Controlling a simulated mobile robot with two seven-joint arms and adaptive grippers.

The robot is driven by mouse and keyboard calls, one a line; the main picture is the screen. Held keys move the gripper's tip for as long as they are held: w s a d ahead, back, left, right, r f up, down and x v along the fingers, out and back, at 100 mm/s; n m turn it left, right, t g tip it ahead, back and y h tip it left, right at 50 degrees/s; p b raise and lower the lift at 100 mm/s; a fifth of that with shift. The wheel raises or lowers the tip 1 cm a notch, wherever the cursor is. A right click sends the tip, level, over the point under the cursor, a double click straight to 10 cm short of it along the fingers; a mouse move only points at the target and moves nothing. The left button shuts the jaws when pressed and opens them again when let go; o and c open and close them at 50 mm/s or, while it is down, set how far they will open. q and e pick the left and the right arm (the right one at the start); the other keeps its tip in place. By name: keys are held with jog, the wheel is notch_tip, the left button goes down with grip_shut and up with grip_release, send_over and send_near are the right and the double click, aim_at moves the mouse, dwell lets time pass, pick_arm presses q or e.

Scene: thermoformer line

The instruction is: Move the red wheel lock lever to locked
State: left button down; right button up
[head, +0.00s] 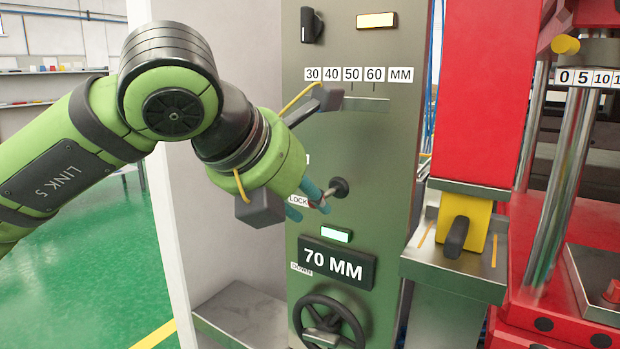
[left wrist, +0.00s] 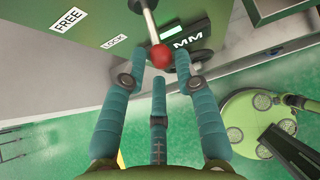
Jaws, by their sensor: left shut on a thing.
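The wheel lock lever is a metal rod on a dark round pivot (head: 339,187) on the green panel in the head view. It slants down and left, toward the LOCK label (head: 298,201). Its red ball knob (left wrist: 161,56) shows in the left wrist view, between the tips of two teal fingers. My left gripper (head: 312,200) is shut on the knob; in the head view its fingers mostly hide it. In the left wrist view the FREE label (left wrist: 69,19) and the LOCK label (left wrist: 115,41) are beside the rod. My right gripper is not in view.
Below the lever are a lit lamp (head: 336,235), a 70 MM display (head: 337,262) and a black handwheel (head: 328,325). Above is a slider scale (head: 352,74). A yellow block with a black handle (head: 463,225) and the red press (head: 485,80) stand at right.

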pick_arm(q)
jog(key=shift+s+d+f+b, duration=0.15)
jog(key=shift+f+b, duration=0.1)
jog(key=shift+f, duration=0.25)
jog(key=shift+w+d+f+b, duration=0.15)
jog(key=shift+f+b, duration=0.1)
jog(key=shift+f, duration=0.25)
jog(key=shift+s, duration=0.1)
jog(key=shift+w+d+f+b, duration=0.1)
jog(key=shift+w+f+b, duration=0.05)
jog(key=shift+f+b, duration=0.3)
jog(key=shift+w+d+f+b, duration=0.1)
jog(key=shift+w+f+b, duration=0.05)
jog(key=shift+f+b, duration=0.25)
jog(key=c, duration=0.9)
grip_release()
jog(key=shift+w+d, duration=0.1)
jog(key=shift+d, duration=0.05)
jog(key=s+a+b, duration=0.2)
jog(key=s+b, duration=0.1)
jog(key=s+a+b, duration=0.1)
jog(key=s+a, duration=0.1)
jog(key=shift+s+r, duration=0.15)
jog(key=shift+s, duration=0.05)
